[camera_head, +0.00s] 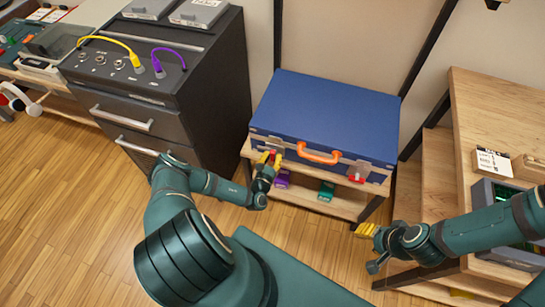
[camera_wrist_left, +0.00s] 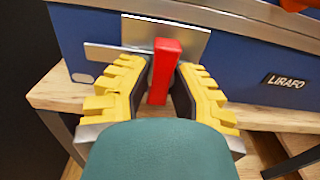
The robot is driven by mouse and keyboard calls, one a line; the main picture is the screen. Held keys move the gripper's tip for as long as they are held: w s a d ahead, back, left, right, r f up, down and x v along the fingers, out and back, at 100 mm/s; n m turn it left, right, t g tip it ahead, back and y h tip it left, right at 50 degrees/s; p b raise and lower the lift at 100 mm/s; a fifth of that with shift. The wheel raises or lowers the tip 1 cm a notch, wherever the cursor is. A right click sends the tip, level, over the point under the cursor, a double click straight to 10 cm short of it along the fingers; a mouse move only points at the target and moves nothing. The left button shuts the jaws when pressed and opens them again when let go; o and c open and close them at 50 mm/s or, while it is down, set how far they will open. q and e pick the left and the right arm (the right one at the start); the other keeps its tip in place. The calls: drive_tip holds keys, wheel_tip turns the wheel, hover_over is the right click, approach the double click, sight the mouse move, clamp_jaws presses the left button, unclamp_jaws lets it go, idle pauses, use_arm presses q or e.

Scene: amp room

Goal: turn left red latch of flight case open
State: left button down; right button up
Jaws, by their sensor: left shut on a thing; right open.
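The blue flight case (camera_head: 330,112) lies closed on a small wooden stand, with an orange handle (camera_head: 318,156) on its front. Its left red latch (camera_wrist_left: 165,68) stands roughly upright in front of a silver plate in the left wrist view. My left gripper (camera_head: 268,159) has its yellow fingers on both sides of this latch and is shut on it; in the head view the fingers partly hide the latch. The right red latch (camera_head: 356,179) is free at the right of the case front. My right gripper (camera_head: 367,230) is open and empty, away from the case.
A dark drawer cabinet (camera_head: 210,95) with yellow and purple cables on top stands close left of the case. A wooden desk (camera_head: 480,120) stands at the right. Purple (camera_head: 283,178) and green (camera_head: 327,190) items lie on the stand's lower shelf. Floor in front is partly clear.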

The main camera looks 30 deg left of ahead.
use_arm(q)
drive_tip(key=shift+w, duration=0.1)
drive_tip(key=c, duration=0.9)
unclamp_jaws()
drive_tip(key=shift+o, duration=0.2)
drive_tip(key=v, duration=1.2)
